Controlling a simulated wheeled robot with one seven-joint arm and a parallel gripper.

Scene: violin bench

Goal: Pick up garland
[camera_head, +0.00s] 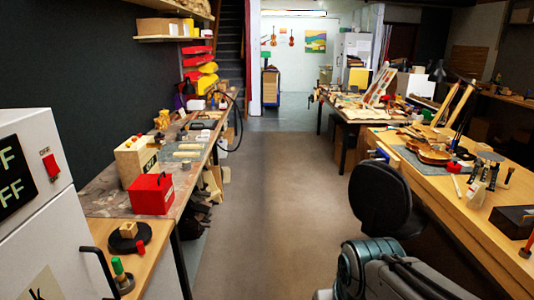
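I cannot make out a garland anywhere in the head view. Many items on the benches are too small to identify. Part of my own arm, grey and teal, shows at the bottom right. My gripper itself is not in view, so I cannot see whether it holds anything.
A long workbench (98,197) on the left carries a red box (151,194) and a wooden box (136,162). A black chair (380,198) stands by the right wooden bench (462,218), which holds a violin body (428,152). The floor aisle (275,190) between is clear.

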